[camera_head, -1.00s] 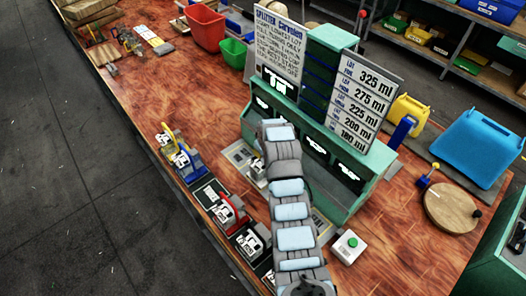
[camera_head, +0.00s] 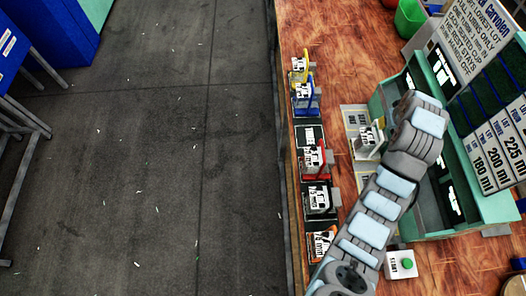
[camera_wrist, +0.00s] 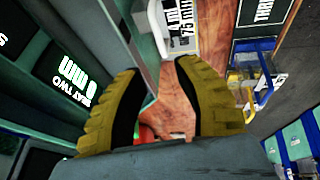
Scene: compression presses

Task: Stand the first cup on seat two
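My gripper (camera_wrist: 158,105) is open and empty in the wrist view, with bare table between its yellow ribbed fingers. The head view hides it behind my arm. A screen reading "SEAT TWO" (camera_wrist: 72,85) is at the left of the wrist view, on the green press housing. A white-labelled cup (camera_head: 368,139) stands on a grey plate before the press; a pale cup with a handle shows at the top of the wrist view (camera_wrist: 170,27). Other cups line the table edge: yellow (camera_head: 299,68), blue (camera_head: 305,97), red (camera_head: 315,160), grey (camera_head: 319,199). I cannot tell which is first.
A bare dark pad (camera_head: 310,135) lies between the blue and red cups. The green press (camera_head: 465,228) with its sign boards is close to my arm. A start-button box (camera_head: 400,264) is on the table in front. Open wood lies beyond the yellow cup.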

